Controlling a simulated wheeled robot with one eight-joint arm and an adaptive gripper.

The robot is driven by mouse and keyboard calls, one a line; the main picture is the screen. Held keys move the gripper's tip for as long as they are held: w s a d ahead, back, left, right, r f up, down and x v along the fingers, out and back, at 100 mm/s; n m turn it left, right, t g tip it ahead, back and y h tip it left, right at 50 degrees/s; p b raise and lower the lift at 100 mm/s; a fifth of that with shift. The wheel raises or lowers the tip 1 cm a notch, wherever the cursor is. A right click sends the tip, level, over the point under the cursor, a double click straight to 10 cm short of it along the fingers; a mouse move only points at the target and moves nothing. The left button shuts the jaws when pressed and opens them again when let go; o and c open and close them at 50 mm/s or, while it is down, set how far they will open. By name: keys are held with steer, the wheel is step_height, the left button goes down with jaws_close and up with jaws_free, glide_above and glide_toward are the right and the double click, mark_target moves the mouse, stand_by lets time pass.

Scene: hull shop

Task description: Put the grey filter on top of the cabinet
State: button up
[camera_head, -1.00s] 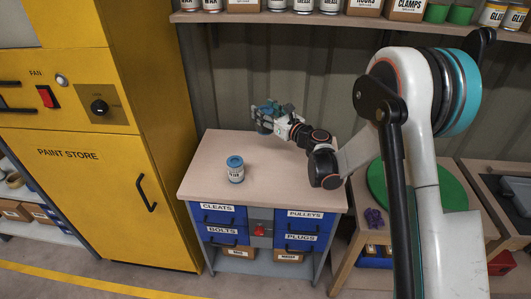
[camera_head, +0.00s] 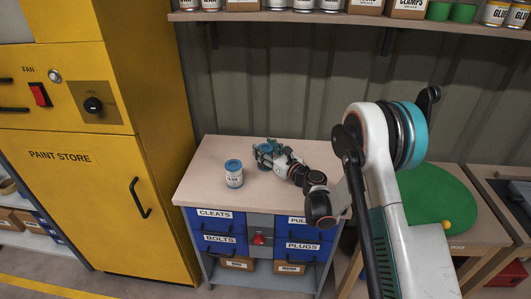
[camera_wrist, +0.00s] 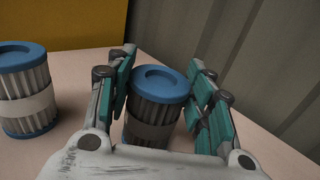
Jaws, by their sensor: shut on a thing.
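My gripper (camera_head: 264,157) is over the wooden top of the drawer cabinet (camera_head: 200,188), near the back. In the wrist view my gripper (camera_wrist: 160,95) has its fingers on both sides of a pleated filter (camera_wrist: 157,105) with a blue cap and a greyish band, and is shut on it. The filter stands about upright; its base is hidden, so I cannot tell whether it touches the top. A second blue-capped filter (camera_head: 233,174) with a paler band stands on the top to the left; it also shows in the wrist view (camera_wrist: 26,90).
A tall yellow paint store cabinet (camera_head: 85,205) stands at the left. A loaded shelf (camera_head: 330,17) runs above. A table with a green disc (camera_head: 437,190) is at the right, partly behind my arm. The front of the drawer cabinet's top is clear.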

steer(key=shift+f, duration=0.1)
steer(key=o, duration=1.2)
